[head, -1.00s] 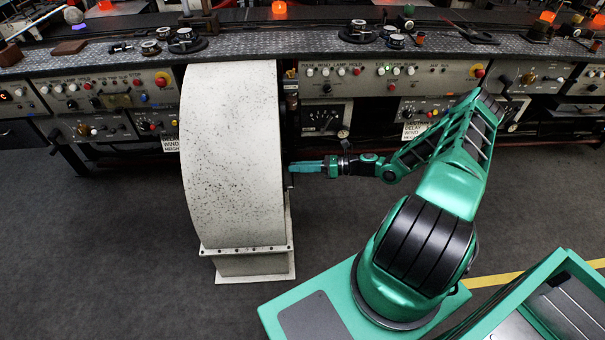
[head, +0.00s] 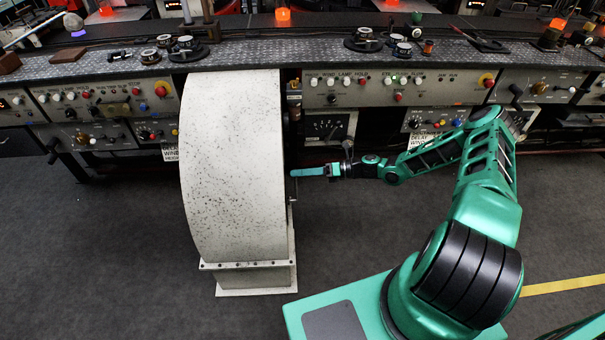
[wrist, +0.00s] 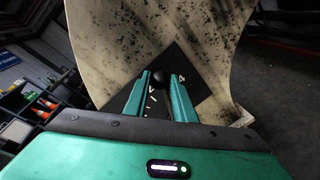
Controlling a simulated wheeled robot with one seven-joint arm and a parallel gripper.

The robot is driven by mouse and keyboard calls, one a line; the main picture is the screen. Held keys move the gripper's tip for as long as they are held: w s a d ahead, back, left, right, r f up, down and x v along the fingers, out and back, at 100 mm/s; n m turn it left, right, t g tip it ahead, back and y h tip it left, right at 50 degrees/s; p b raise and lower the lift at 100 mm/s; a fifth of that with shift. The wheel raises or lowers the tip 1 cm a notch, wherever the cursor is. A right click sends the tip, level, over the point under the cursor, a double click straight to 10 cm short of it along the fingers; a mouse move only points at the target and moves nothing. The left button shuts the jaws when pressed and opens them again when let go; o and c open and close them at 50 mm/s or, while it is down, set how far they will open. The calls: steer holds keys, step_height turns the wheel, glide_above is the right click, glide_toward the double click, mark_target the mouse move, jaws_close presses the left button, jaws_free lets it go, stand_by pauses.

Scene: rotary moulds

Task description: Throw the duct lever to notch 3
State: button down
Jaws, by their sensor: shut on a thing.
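The big pale, black-speckled duct (head: 232,170) stands in front of the console. My gripper (head: 310,171) is at its right side, the fingers pointing left at it. In the wrist view, a dark plate (wrist: 205,72) is fixed on the duct's side with white marks, a numeral 4 to the right of the knob and other marks to the left that are hard to read. The lever's round black knob (wrist: 159,77) is between my two teal fingertips (wrist: 160,84), which are shut on it. The lever's shaft and the notch it stands in are hidden.
The console (head: 400,88) with knobs, lamps and buttons runs along the back. A gauge (head: 326,128) sits on it just behind my gripper. The grey floor (head: 245,315) is open in front of the duct.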

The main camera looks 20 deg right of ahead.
steer(key=shift+s+d+f, duration=0.1)
steer(key=shift+f, duration=0.05)
steer(key=c, duration=1.5)
jaws_free()
steer(key=shift+d, duration=0.1)
steer(key=v, duration=1)
steer(key=shift+d, duration=0.3)
steer(key=shift+s, duration=0.1)
